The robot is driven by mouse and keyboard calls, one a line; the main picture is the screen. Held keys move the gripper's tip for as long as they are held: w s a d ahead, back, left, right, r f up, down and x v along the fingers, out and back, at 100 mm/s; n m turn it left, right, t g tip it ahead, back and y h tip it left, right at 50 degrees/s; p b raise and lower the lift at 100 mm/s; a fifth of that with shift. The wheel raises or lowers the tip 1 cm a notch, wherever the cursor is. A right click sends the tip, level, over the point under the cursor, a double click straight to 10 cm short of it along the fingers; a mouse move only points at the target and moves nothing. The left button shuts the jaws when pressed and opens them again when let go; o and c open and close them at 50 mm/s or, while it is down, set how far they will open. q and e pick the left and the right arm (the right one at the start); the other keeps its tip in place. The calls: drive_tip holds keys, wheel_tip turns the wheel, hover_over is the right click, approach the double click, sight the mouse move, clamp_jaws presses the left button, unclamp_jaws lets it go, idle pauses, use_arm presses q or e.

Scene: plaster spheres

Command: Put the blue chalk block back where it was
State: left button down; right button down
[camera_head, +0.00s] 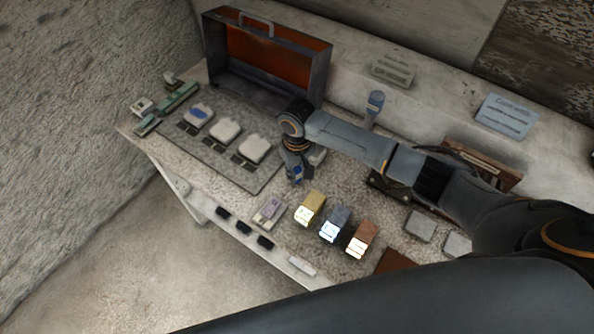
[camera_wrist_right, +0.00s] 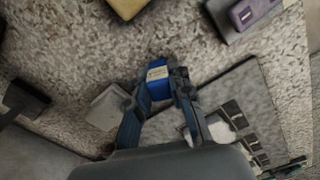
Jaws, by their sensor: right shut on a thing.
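The blue chalk block (camera_wrist_right: 158,82), with a pale label, sits between the fingertips of my right gripper (camera_wrist_right: 158,90) in the right wrist view. The fingers are shut on it from both sides. In the head view my right gripper (camera_head: 296,173) points down just right of the grey tray's right edge, and a bit of blue shows at its tips. I cannot tell whether the block touches the tabletop. My left gripper is not in view.
Yellow (camera_head: 311,206), blue-grey (camera_head: 335,222) and orange (camera_head: 362,237) labelled boxes stand front right of the gripper. A purple-grey item (camera_head: 268,211) lies near the front edge. An open case (camera_head: 225,82) stands behind the tray. A blue-topped cylinder (camera_head: 375,104) stands behind my forearm.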

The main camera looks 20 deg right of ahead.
sight(296, 169)
drive_tip(key=shift+f, duration=0.3)
drive_tip(key=shift+f, duration=0.1)
drive_tip(key=c, duration=1.2)
unclamp_jaws()
wheel_tip(296, 169, up, 11)
drive_tip(key=shift+r+b, duration=0.2)
drive_tip(key=shift+b, duration=0.6)
drive_tip(key=shift+r, duration=0.45)
